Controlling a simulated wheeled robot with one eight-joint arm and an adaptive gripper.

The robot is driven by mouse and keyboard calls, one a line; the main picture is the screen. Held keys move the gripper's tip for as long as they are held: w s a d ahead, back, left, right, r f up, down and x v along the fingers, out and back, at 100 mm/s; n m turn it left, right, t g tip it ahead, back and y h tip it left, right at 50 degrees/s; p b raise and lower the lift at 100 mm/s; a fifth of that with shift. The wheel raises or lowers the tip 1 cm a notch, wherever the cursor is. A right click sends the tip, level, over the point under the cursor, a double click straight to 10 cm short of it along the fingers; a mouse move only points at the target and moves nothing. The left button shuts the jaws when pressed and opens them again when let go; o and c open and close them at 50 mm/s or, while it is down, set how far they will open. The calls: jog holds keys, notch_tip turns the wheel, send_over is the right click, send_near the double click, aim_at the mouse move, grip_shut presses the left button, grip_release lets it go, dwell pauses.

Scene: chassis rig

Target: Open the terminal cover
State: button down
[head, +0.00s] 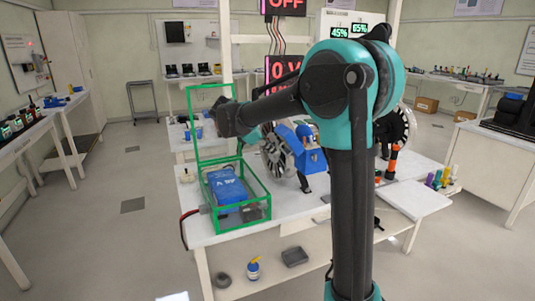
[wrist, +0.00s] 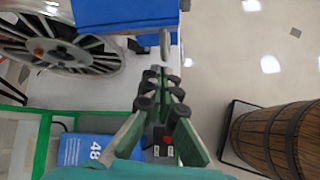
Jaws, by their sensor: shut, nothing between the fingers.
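The terminal cover (head: 192,124) is a green-edged clear panel. In the head view it stands upright at the back edge of a green-framed case (head: 267,204) on the table. A blue battery pack (head: 228,188) lies in the case. It also shows in the wrist view (wrist: 88,148), with the green frame (wrist: 44,140) around it. My gripper (head: 222,118) is at the upper right of the raised cover in the head view. In the wrist view my gripper (wrist: 160,82) is shut with nothing visible between its fingers. I cannot tell whether it touches the cover.
A spoked wheel (head: 277,150) and a blue box (head: 312,159) stand right of the case. The white table (head: 215,236) has bare room near its front edge. A wooden barrel (wrist: 282,138) shows at the right of the wrist view. My arm hides part of the table.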

jog(key=shift+d+r, duration=0.1)
jog(key=shift+r, duration=0.1)
jog(key=r, duration=0.1)
jog(key=d+r+y, duration=0.1)
jog(key=r, duration=0.1)
jog(key=shift+w+g, duration=0.1)
jog(key=shift+g, duration=0.2)
dwell(0.4)
